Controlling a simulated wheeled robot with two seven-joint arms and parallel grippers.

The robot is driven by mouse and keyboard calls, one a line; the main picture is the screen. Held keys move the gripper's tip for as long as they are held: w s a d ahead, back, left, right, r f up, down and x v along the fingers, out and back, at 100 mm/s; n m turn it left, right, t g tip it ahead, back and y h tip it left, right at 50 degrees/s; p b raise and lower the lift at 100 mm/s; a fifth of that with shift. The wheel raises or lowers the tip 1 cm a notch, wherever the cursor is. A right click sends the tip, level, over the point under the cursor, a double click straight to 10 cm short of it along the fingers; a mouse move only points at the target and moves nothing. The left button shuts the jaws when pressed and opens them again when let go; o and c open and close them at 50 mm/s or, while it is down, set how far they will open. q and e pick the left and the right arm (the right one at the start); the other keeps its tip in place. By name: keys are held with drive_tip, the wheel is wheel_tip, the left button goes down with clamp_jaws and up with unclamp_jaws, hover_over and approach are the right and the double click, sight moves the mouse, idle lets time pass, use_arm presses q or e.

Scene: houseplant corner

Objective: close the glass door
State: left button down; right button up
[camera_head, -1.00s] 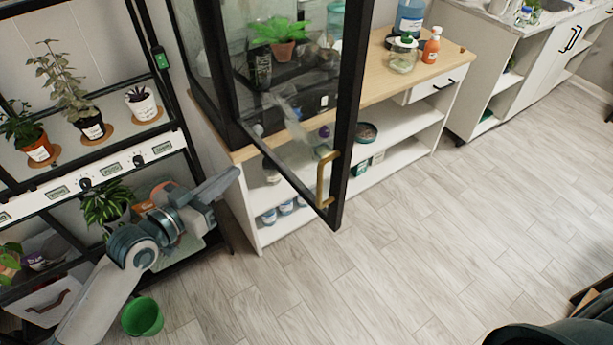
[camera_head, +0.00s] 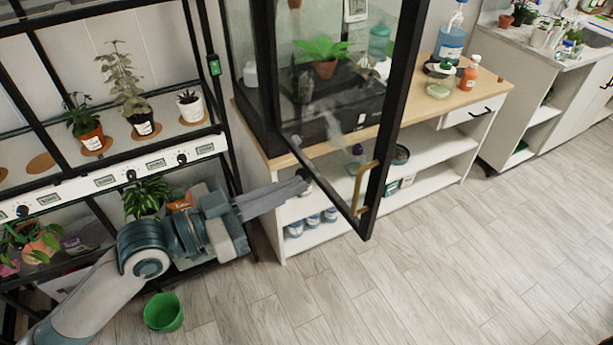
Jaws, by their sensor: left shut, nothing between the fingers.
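The glass door (camera_head: 335,110) has a black frame and stands swung open from the glass cabinet (camera_head: 262,70), its free edge toward me. Its brass handle (camera_head: 363,188) is low on the free edge. My left gripper (camera_head: 303,186) is shut and empty. In the picture its fingertips lie left of the handle, in front of the white shelf unit and apart from the handle; the depth between them and the door is hard to tell. My right gripper is not in view.
A black plant rack (camera_head: 100,172) with potted plants stands at the left, close behind my left arm. A green pot (camera_head: 163,312) is on the floor below it. The wooden counter (camera_head: 478,88) holds bottles at the right. The floor at right is clear.

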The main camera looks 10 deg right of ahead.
use_arm(q)
drive_tip(key=p, duration=0.5)
approach(368, 155)
drive_tip(key=x, duration=0.5)
drive_tip(key=shift+s+r, duration=0.1)
drive_tip(key=shift+r, duration=0.05)
drive_tip(key=shift+w+d+p, duration=0.25)
drive_tip(key=shift+d+p, duration=0.15)
drive_tip(key=shift+d, duration=0.3)
drive_tip(key=shift+w, duration=0.1)
